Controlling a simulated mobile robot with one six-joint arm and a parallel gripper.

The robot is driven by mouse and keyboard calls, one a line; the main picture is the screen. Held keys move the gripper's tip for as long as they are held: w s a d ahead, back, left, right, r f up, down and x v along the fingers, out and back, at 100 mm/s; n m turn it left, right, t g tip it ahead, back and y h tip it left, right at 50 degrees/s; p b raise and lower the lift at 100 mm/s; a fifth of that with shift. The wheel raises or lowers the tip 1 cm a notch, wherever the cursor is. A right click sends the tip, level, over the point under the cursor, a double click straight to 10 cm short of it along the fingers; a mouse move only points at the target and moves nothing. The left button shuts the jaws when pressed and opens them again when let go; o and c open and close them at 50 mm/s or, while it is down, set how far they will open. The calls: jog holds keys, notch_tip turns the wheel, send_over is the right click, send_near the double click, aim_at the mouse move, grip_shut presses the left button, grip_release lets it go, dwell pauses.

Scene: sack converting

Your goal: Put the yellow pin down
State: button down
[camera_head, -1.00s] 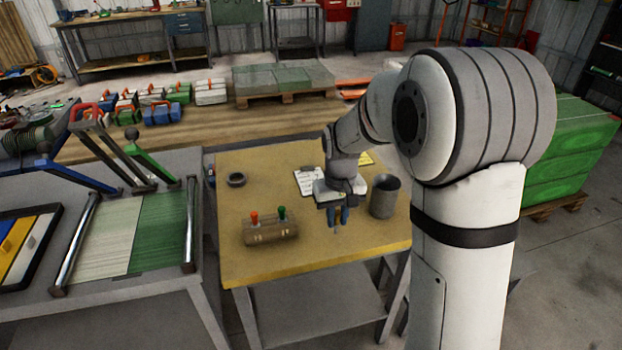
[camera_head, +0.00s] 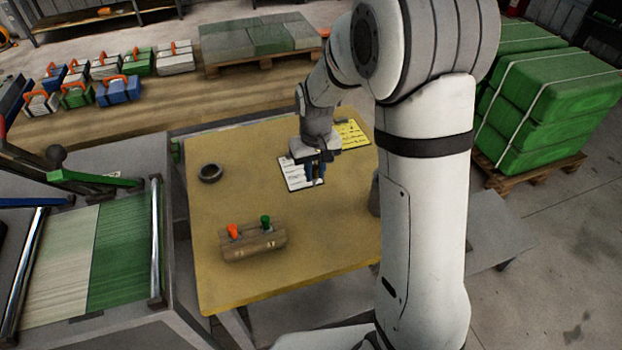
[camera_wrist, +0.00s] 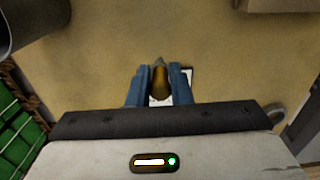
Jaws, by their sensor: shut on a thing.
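The yellow pin (camera_wrist: 160,82) is held between the blue fingers of my gripper (camera_wrist: 159,88) in the wrist view, its grey tip pointing away from the palm. In the head view my gripper (camera_head: 316,176) is over the white clipboard sheet (camera_head: 293,174) on the yellow-topped table (camera_head: 225,285); the pin is not clearly visible there. I cannot tell how high the pin is above the table. A wooden block (camera_head: 240,253) holds an orange pin (camera_head: 234,231) and a green pin (camera_head: 266,222), both upright. The block's edge shows in the wrist view (camera_wrist: 280,5).
A grey cup (camera_head: 374,196) stands right of my gripper, mostly hidden by my arm. A dark ring (camera_head: 210,173) lies at the table's left. A yellow note (camera_head: 350,134) lies behind the clipboard. The table between ring, block and clipboard is clear.

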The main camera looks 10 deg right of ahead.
aim_at(317, 179)
jog(key=shift+w+d+f, duration=0.1)
jog(key=shift+d+f, duration=0.1)
jog(key=shift+f, duration=2.6)
jog(key=shift+d, duration=0.1)
jog(key=shift+f, duration=0.2)
jog(key=c, duration=1.3)
grip_release()
jog(key=shift+r, duration=0.1)
